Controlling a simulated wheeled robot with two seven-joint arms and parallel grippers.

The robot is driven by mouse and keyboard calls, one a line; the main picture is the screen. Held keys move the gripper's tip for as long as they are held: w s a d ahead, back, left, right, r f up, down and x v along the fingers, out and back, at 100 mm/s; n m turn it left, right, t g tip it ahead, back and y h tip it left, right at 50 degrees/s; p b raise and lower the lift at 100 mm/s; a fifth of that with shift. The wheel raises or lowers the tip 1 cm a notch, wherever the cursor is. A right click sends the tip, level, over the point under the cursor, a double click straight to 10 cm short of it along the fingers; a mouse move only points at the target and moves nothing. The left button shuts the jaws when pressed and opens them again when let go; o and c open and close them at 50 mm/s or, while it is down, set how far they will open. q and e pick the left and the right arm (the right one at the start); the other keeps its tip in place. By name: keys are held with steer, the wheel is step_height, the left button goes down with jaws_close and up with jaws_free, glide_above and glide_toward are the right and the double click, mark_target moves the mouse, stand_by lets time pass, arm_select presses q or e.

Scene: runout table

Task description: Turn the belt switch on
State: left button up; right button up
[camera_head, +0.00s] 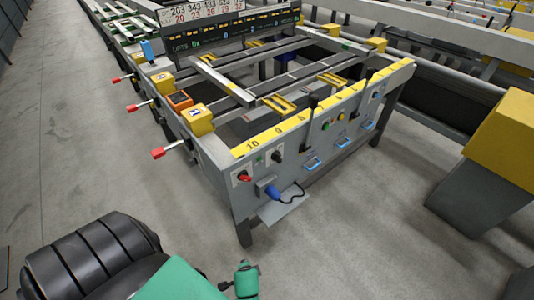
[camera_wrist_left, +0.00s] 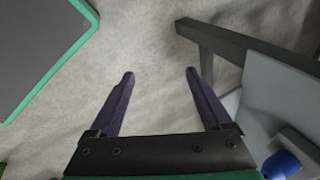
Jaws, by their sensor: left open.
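The runout table's grey front panel (camera_head: 330,130) carries a red rotary switch (camera_head: 244,176) at its left end and a black knob (camera_head: 276,157) to its right. I cannot read which control is the belt switch. My left gripper (camera_wrist_left: 160,75) is open and empty in the left wrist view, over bare floor beside a table leg (camera_wrist_left: 208,45). In the head view my green left arm is at the bottom edge, in front of and below the panel; its fingertips are not clear there. My right gripper is not in view.
A blue plug (camera_head: 273,191) with a black cable sits below the red switch, above a small grey shelf (camera_head: 284,208). It also shows in the wrist view (camera_wrist_left: 282,165). Red-tipped levers (camera_head: 158,153) jut from the table's left side. Floor (camera_head: 350,240) in front is clear.

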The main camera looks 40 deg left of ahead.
arm_select(q)
steer(key=w+f+t+y+b, duration=0.2)
steer(key=w+f+b, duration=0.1)
steer(key=w+b, duration=0.3)
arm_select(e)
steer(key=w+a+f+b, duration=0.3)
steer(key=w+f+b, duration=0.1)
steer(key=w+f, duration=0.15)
arm_select(q)
steer(key=n+t+y+b, duration=0.6)
steer(key=n+y+b, duration=0.2)
steer(key=y+b, duration=0.5)
glide_toward(247, 181)
steer(key=p+x, duration=0.1)
steer(key=x, duration=0.3)
steer(key=shift+a, duration=0.1)
steer(key=p+x, duration=0.1)
steer(key=x, duration=0.4)
steer(key=shift+w, duration=0.1)
steer(key=shift+f, duration=0.1)
jaws_close()
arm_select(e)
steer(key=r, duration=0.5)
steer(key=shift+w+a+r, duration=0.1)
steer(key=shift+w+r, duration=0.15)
